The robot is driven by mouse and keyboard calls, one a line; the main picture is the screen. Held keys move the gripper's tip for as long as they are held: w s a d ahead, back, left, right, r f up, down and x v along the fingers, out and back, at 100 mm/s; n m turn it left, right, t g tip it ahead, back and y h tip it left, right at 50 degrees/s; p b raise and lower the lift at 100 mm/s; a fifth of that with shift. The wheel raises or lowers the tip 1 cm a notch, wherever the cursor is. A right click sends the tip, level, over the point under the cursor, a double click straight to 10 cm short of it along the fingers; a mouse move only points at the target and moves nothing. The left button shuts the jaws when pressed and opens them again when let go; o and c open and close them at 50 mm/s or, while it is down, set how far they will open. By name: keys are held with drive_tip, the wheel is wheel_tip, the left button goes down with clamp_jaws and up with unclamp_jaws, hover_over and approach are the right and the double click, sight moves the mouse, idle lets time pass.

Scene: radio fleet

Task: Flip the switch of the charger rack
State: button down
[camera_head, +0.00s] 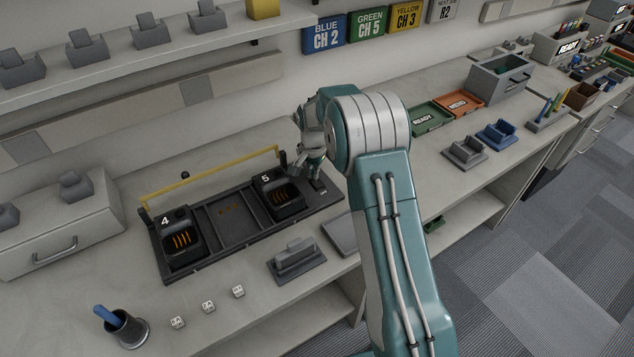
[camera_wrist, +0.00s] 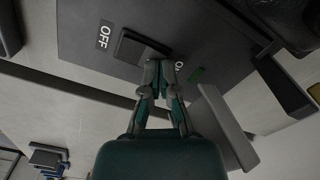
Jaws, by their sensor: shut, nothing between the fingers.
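The dark charger rack (camera_head: 232,218) lies on the counter, with bay 4 (camera_head: 181,240) at its left and bay 5 (camera_head: 279,195) toward its right. Its switch (camera_wrist: 139,48) is a dark block between an OFF label (camera_wrist: 104,35) and a partly hidden ON label (camera_wrist: 179,66). The switch also shows small in the head view (camera_head: 319,186), at the rack's right end. My gripper (camera_wrist: 160,66) is shut and empty, its fingertips at the ON-side edge of the switch; I cannot tell whether they touch. In the head view my gripper (camera_head: 306,170) is above the rack's right end.
A yellow bar (camera_head: 212,176) runs along the rack's back. A grey holder (camera_head: 297,259) and several small white cubes (camera_head: 208,307) are in front. A cup (camera_head: 126,328) stands at front left. Green (camera_head: 431,118) and orange (camera_head: 459,103) trays lie to the right.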

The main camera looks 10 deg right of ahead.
drive_tip(key=shift+f, duration=0.1)
drive_tip(key=shift+r, duration=3.55)
drive_tip(key=s+r+n+t, duration=0.3)
drive_tip(key=s+r+n, duration=0.1)
drive_tip(key=s+r, duration=1.3)
drive_tip(key=s+r+n+t, duration=0.2)
drive_tip(key=s+n, duration=0.2)
drive_tip(key=s, duration=1.5)
drive_tip(key=shift+s+t, duration=0.3)
drive_tip(key=shift+s, duration=0.05)
